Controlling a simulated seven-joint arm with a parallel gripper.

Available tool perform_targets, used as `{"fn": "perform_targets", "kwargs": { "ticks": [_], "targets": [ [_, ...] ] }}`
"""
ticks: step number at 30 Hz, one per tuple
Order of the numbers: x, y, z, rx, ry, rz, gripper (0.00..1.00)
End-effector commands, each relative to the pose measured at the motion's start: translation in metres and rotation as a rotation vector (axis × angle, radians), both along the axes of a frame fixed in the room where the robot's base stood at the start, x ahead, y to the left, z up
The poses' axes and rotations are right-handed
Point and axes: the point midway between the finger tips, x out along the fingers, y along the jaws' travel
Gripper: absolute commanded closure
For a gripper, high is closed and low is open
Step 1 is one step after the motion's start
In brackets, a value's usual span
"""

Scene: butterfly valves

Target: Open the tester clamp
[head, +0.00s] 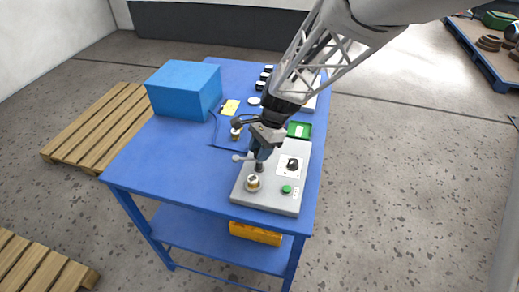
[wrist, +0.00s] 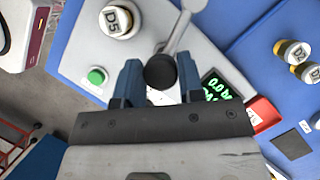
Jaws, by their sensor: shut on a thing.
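The tester (head: 275,203) is a grey box at the front right of the blue table. A brass-ringed valve marked D5 (wrist: 117,20) sits on it and also shows in the head view (head: 253,183). The tester clamp has a grey lever (wrist: 180,32) ending in a black round knob (wrist: 160,71). My gripper (wrist: 160,78) has its blue fingers on either side of this knob, shut on it. In the head view my gripper (head: 262,150) points down over the tester and hides part of the clamp. The lever's pale end (head: 237,157) shows to the left.
A green button (wrist: 97,75) and a lit display (wrist: 217,87) are on the tester; a black rotary switch (head: 292,164) is too. Other valves (wrist: 293,53) stand on the table nearby. A blue box (head: 184,90) stands at the back left. The table's left front is clear.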

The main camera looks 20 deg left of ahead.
Motion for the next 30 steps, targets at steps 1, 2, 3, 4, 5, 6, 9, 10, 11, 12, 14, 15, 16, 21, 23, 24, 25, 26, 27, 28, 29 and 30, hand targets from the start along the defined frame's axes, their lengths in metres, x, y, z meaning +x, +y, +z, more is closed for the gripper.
{"fn": "perform_targets", "kwargs": {
  "ticks": [1,2,3,4,5,6,9,10,11,12,14,15,16,21,23,24,25,26,27,28,29,30],
  "targets": [
    [0.0002,-0.0005,0.0011,0.000,-0.002,-0.038,1.00],
    [0.0001,-0.0005,0.0011,0.001,-0.002,-0.062,1.00],
    [0.0001,-0.0003,0.0010,0.001,-0.002,-0.093,1.00],
    [0.0001,-0.0003,0.0009,0.001,-0.002,-0.113,1.00],
    [0.0000,-0.0004,0.0008,0.000,-0.001,-0.134,1.00],
    [0.0000,-0.0004,0.0006,0.000,-0.001,-0.157,1.00],
    [0.0002,-0.0002,0.0009,0.001,-0.002,-0.210,1.00],
    [0.0001,-0.0001,0.0009,0.001,-0.002,-0.223,1.00],
    [0.0002,-0.0002,0.0011,0.001,-0.002,-0.233,1.00],
    [0.0003,-0.0001,0.0012,0.001,-0.002,-0.246,1.00],
    [0.0004,-0.0001,0.0012,0.001,-0.002,-0.261,1.00],
    [0.0005,0.0000,0.0012,0.000,-0.003,-0.268,1.00],
    [0.0005,0.0000,0.0012,0.001,-0.003,-0.273,1.00],
    [0.0005,0.0000,0.0012,0.001,-0.002,-0.284,1.00],
    [0.0006,0.0000,0.0012,0.001,-0.002,-0.284,1.00],
    [0.0006,0.0000,0.0012,0.001,-0.002,-0.284,1.00],
    [0.0005,0.0001,0.0013,0.001,-0.002,-0.284,1.00],
    [0.0005,0.0001,0.0013,0.001,-0.002,-0.284,1.00],
    [0.0005,0.0001,0.0013,0.001,-0.002,-0.284,1.00],
    [0.0005,0.0001,0.0013,0.001,-0.002,-0.283,1.00],
    [0.0005,0.0001,0.0012,0.001,-0.002,-0.283,1.00],
    [0.0005,0.0001,0.0012,0.001,-0.002,-0.283,0.58]
  ]
}}
